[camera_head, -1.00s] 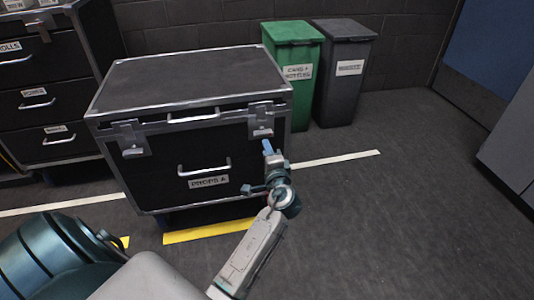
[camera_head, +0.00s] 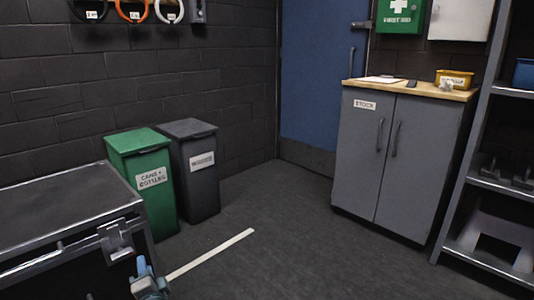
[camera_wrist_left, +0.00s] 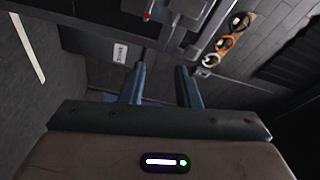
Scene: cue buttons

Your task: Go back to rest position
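My left gripper (camera_head: 143,266) shows at the bottom left of the head view, with only its end part in the picture. It is near the right latch of a black case (camera_head: 62,212) with metal edges. In the left wrist view its two blue-grey fingers (camera_wrist_left: 161,75) are apart, with nothing between them. The case front with a white label (camera_wrist_left: 120,53) shows beyond the fingers there. I cannot tell whether the fingers touch the case. My right gripper is in neither view.
A green bin (camera_head: 146,190) and a dark grey bin (camera_head: 194,168) stand behind the case. A grey cabinet (camera_head: 400,160) and a shelf unit (camera_head: 497,170) stand at the right, near a blue door (camera_head: 312,75). The floor (camera_head: 290,235) between is clear.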

